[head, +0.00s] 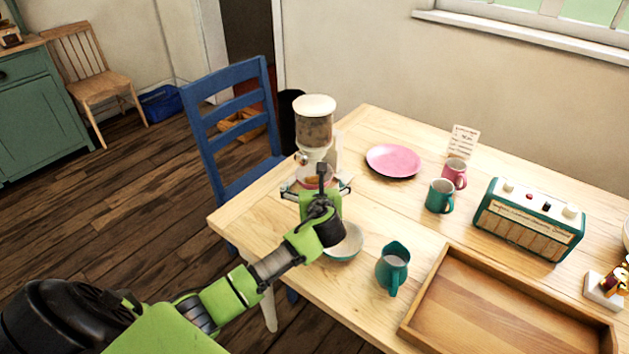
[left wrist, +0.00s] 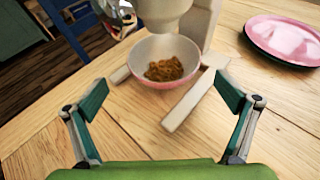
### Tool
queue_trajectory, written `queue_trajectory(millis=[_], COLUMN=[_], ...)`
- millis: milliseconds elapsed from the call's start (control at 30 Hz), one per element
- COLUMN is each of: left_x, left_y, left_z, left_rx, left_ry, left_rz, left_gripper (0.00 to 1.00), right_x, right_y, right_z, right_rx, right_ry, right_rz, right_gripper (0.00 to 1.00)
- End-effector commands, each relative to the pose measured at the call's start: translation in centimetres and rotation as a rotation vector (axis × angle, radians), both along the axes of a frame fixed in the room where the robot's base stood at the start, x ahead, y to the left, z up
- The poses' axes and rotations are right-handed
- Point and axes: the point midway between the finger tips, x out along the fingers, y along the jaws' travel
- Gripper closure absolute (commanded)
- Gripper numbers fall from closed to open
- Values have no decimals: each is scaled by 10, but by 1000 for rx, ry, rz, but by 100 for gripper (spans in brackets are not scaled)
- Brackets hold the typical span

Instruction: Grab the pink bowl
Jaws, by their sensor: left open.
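The pink bowl (left wrist: 165,84) stands upright under the spout of a dispenser in the left wrist view. It is white inside and holds a small heap of brown food. In the head view only part of the bowl (head: 313,173) shows behind my gripper. My left gripper (head: 318,187) is open and empty. In the left wrist view its fingers (left wrist: 166,96) are spread wide, with the bowl ahead between them and apart from both. My right gripper is not in view.
The dispenser (head: 315,125) stands over the bowl, its pale feet (left wrist: 195,100) flanking it. A pink plate (head: 393,160), mugs (head: 440,196), a teal bowl (head: 345,243), a jug (head: 392,268), a radio (head: 528,220) and a wooden tray (head: 425,310) share the table. A blue chair (head: 232,125) stands left.

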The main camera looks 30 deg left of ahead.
Motion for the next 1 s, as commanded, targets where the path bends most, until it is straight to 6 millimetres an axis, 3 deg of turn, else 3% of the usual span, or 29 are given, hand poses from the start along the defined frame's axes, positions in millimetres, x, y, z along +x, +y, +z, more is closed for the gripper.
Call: queue_trajectory(millis=[367, 600, 967, 1000], left_x=[23, 47, 53, 52], left_y=[15, 31, 35, 35], left_z=[-7, -16, -18, -19], left_rx=[-3, -2, -2, -2], left_ry=[-1, 0, 0, 0], left_rz=[2, 2, 1, 1], left_gripper=[2, 2, 2, 7], right_x=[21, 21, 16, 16], right_y=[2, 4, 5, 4], right_z=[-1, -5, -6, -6], right_rx=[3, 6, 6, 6], right_ry=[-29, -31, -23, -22], right_rz=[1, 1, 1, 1], right_gripper=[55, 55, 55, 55])
